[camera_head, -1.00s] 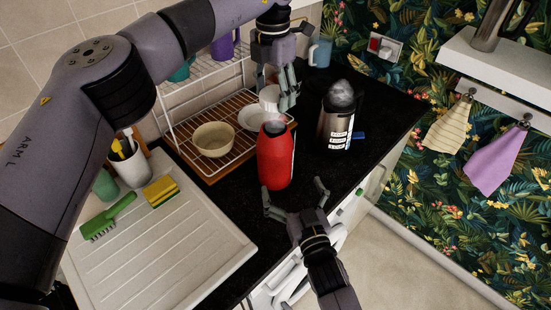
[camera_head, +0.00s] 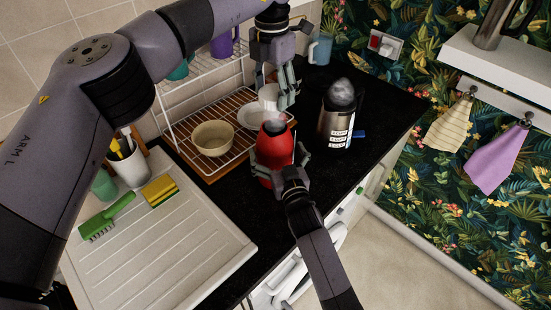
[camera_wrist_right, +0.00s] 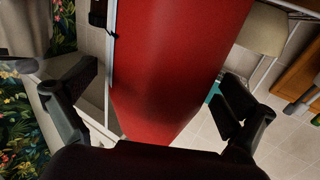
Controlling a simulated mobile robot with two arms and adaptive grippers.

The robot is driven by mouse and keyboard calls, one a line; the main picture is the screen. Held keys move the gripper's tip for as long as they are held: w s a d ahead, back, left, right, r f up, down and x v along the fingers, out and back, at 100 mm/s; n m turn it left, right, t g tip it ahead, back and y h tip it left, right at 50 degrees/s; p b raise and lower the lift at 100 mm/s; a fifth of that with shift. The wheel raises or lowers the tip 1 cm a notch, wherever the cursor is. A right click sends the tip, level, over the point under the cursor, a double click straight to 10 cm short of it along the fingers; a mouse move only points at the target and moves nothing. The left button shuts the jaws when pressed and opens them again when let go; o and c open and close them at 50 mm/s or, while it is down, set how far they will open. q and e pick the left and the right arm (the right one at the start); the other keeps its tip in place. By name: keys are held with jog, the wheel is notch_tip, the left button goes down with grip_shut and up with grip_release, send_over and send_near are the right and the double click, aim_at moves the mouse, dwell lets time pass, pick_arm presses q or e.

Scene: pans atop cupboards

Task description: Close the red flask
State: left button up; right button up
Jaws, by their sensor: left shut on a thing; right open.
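The red flask (camera_head: 274,148) stands upright on the black counter, its grey top facing up. My right gripper (camera_head: 281,167) has its fingers on either side of the flask's body. In the right wrist view the red flask (camera_wrist_right: 165,70) fills the middle between the fingers of the right gripper (camera_wrist_right: 160,88), which are open with gaps to it. My left gripper (camera_head: 279,100) is above the flask, shut on a whitish cup-like piece (camera_head: 268,92), partly hidden by the fingers. The piece appears just over the flask's top; I cannot tell whether they touch.
A steel flask (camera_head: 338,115) stands to the right on the counter. A dish rack (camera_head: 190,125) with a bowl (camera_head: 212,138) and a plate (camera_head: 249,117) is behind left. A drainboard (camera_head: 165,240) with a green brush (camera_head: 106,216) and a sponge (camera_head: 160,191) lies left.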

aim_at(273, 108)
pick_arm(q)
jog(key=shift+s, duration=0.1)
pick_arm(e)
jog(key=shift+c, duration=0.6)
jog(key=c, duration=1.6)
pick_arm(q)
jog(key=shift+f, duration=2.45)
